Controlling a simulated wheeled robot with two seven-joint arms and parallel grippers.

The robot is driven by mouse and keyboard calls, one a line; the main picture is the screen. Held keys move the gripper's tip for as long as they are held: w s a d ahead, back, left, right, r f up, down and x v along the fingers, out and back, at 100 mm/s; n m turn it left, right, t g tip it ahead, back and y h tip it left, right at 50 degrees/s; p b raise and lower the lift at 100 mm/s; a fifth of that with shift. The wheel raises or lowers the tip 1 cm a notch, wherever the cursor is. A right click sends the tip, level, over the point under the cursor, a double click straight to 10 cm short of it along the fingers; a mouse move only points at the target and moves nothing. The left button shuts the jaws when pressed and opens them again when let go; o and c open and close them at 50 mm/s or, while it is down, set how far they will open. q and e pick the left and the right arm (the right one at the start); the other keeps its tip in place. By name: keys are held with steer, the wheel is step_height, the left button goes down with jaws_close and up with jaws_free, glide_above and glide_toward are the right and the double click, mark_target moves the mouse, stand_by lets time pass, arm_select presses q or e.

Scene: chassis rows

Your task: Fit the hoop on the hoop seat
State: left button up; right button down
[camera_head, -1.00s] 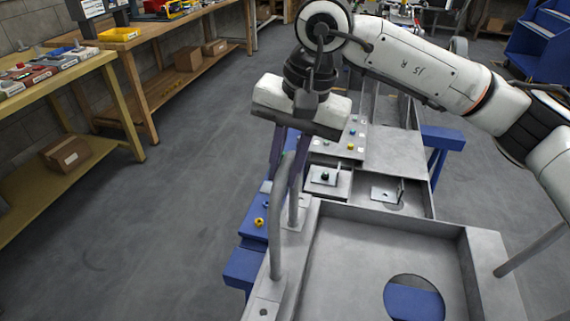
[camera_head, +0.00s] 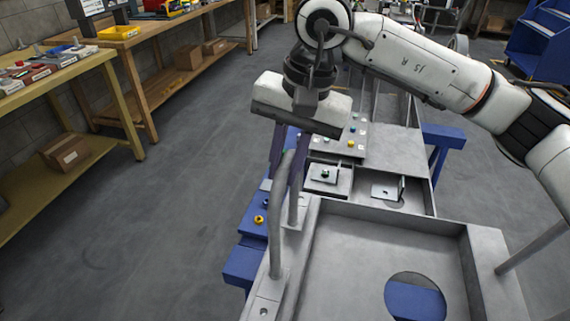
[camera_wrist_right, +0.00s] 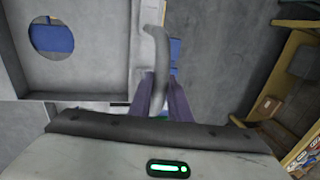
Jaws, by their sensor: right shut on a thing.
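The hoop (camera_head: 275,235) is a bent grey tube, roughly upright and tilted slightly, above the left rail of the grey chassis (camera_head: 335,245). My right gripper (camera_head: 284,178) points down with its purple fingers shut on the hoop's upper part. The hoop (camera_wrist_right: 155,50) also runs between the fingers (camera_wrist_right: 160,90) in the right wrist view. Its near leg ends close to the left rail; I cannot tell whether it touches. The hoop seat appears to be on this rail, where a small plate with a hole (camera_head: 263,311) shows. My left gripper is not in view.
The chassis floor has a round opening (camera_head: 388,305). Another grey tube (camera_head: 532,248) rises at its right side. Beyond lie small plates with coloured knobs (camera_head: 325,174). Blue supports (camera_head: 238,268) stand underneath. Workbenches (camera_head: 125,55) line the left, with clear floor between.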

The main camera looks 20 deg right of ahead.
steer(key=shift+f+b, duration=0.65)
steer(key=shift+f, duration=0.05)
stand_by(0.5)
steer(key=shift+f+b, duration=0.3)
steer(key=shift+f, duration=0.05)
steer(key=shift+f+b, duration=0.55)
steer(key=shift+f, duration=0.1)
steer(key=c, duration=1.6)
jaws_free()
steer(key=shift+o, duration=0.2)
steer(key=shift+f, duration=0.15)
